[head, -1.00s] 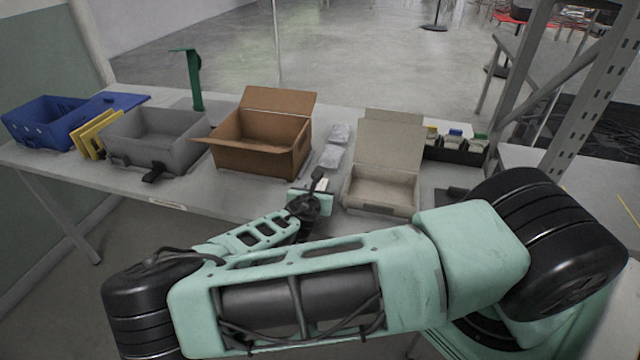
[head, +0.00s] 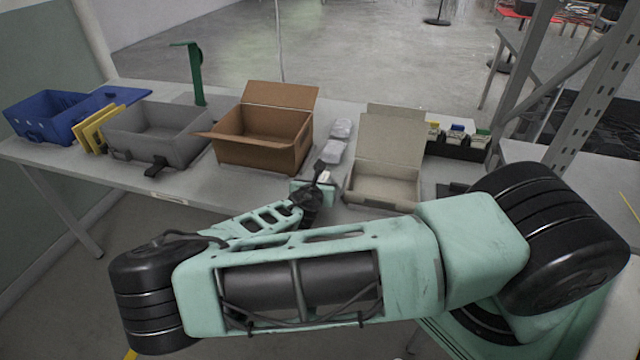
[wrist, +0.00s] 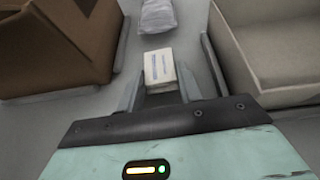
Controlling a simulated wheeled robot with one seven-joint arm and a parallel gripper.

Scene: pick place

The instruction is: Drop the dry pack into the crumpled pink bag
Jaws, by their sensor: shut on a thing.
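My gripper (head: 322,178) is shut on a small pale pack (wrist: 159,66) with printed lines, held between its two fingers in the wrist view. In the head view the pack (head: 325,176) shows only as a small pale patch at the fingertips. A crumpled, pale grey-lilac bag (head: 332,152) lies on the table just beyond my gripper, and a similar one (head: 342,128) lies behind it. The nearer bag (wrist: 157,16) shows at the top of the wrist view, ahead of and apart from the pack. Neither bag looks clearly pink.
An open brown cardboard box (head: 262,152) stands left of the bags, and an open beige box (head: 382,188) stands close on the right. Further left are a grey bin (head: 160,150) and a blue crate (head: 45,130). A black tray of small boxes (head: 457,150) sits at the right.

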